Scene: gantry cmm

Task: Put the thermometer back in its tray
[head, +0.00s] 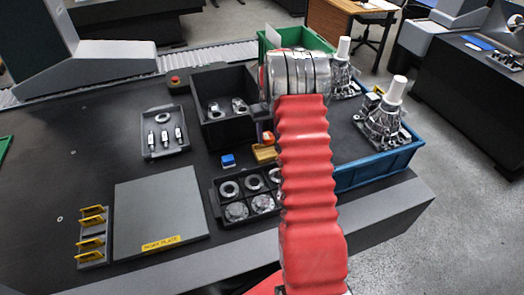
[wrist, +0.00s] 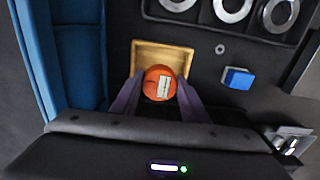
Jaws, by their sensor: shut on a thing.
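The thermometer (wrist: 160,83) is an orange, round-topped thing with a pale label. My gripper (wrist: 160,97) is shut on it, with a dark finger on each side. The small yellow-tan tray (wrist: 165,49) lies directly behind the thermometer in the wrist view. In the head view the tray (head: 264,154) stands just left of my red arm, and a bit of the orange thermometer (head: 268,137) shows at its far side. My gripper is mostly hidden behind my arm there. I cannot tell whether the thermometer touches the tray floor or hangs above it.
A blue block (head: 228,161) sits left of the tray. A dark tray of rings (head: 217,201) lies on the near side. A black bin (head: 228,138) stands behind, and a blue bin (head: 375,170) with metal castings is at right. A grey work plate (head: 160,210) lies at left.

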